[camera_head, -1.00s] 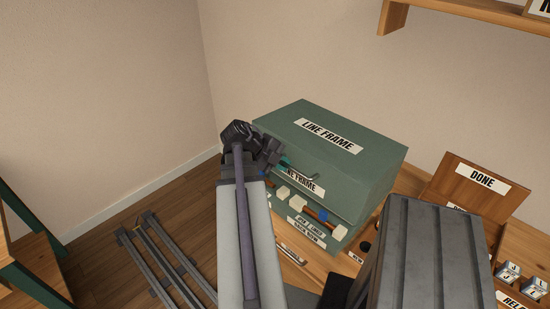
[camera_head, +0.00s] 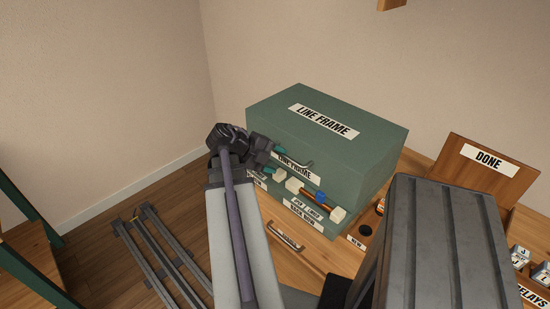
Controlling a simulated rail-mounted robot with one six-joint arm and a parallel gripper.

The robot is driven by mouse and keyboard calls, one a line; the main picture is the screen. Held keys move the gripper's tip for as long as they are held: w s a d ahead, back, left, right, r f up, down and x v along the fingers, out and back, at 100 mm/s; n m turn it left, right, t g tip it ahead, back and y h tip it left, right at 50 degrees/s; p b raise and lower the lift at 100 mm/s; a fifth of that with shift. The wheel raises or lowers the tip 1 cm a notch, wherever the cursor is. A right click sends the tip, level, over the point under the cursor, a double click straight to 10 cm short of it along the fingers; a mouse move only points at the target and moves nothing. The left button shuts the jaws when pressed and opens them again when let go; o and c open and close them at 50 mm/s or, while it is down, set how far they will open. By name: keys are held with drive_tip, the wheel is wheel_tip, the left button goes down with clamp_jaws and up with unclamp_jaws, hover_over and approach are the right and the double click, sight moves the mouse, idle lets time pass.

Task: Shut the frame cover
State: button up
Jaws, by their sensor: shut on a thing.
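The green box marked LINE FRAME (camera_head: 365,145) stands on the wooden bench. My gripper (camera_head: 279,160) is at the left part of the cover, shut on the handle. Its teal fingertips show, but the exact grip is small and partly hidden by my wrist. Below the cover's lower edge, several white blocks (camera_head: 293,185) and a blue-topped part (camera_head: 320,196) still show on the front of the box.
Small dark round parts (camera_head: 365,230) lie right of the box. A wooden DONE board (camera_head: 487,172) and relays (camera_head: 519,255) stand at the right. Grey floor rails (camera_head: 165,258) lie at the left.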

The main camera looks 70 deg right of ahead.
drive_tip(key=shift+w, duration=0.1)
drive_tip(key=shift+w+a+r+p, duration=0.15)
drive_tip(key=shift+r+p, duration=0.15)
drive_tip(key=shift+p, duration=0.15)
drive_tip(key=p+v, duration=0.5)
drive_tip(key=v, duration=0.5)
drive_tip(key=shift+p, duration=0.35)
